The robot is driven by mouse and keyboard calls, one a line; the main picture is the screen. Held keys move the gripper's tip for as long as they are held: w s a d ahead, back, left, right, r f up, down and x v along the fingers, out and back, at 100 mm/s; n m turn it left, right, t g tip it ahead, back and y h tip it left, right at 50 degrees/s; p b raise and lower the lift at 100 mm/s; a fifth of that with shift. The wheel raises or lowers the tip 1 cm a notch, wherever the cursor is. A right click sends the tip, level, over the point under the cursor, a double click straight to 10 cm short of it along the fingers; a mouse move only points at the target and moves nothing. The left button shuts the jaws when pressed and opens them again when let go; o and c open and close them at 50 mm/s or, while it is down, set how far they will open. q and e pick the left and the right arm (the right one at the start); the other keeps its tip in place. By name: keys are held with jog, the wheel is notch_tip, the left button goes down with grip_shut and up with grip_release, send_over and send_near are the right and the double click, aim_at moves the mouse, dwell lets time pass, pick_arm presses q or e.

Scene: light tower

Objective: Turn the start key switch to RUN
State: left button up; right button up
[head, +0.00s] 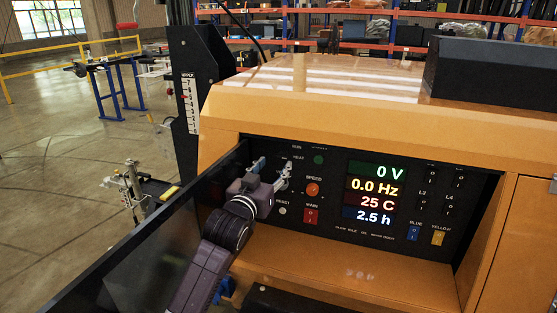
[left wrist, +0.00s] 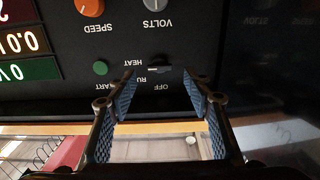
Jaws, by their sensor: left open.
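The start key switch (left wrist: 160,69) shows in the left wrist view, which sees the panel upside down. It is a small dark switch with a thin pale bar lying roughly level. The labels HEAT, RUN and OFF stand around it, with RUN partly covered. My left gripper (left wrist: 160,90) is open, its blue-padded fingertips to either side of the switch in the picture; I cannot tell whether they touch the panel. In the head view, my left gripper (head: 272,170) is at the panel's left part and hides the switch. My right gripper is not in view.
The black control panel (head: 337,222) is recessed in an orange housing (head: 290,105). Near the gripper are a green START button (left wrist: 100,67), an orange SPEED knob (head: 313,189) and a red MAIN switch (head: 310,216). A dark open door (head: 150,225) stands at the left.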

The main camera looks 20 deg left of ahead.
aim_at(281, 158)
pick_arm(q)
jog(key=w, duration=0.3)
jog(key=shift+w+d, duration=0.1)
jog(key=shift+w, duration=0.55)
jog(key=shift+c, duration=0.4)
jog(key=c, duration=1)
jog(key=shift+c, duration=0.3)
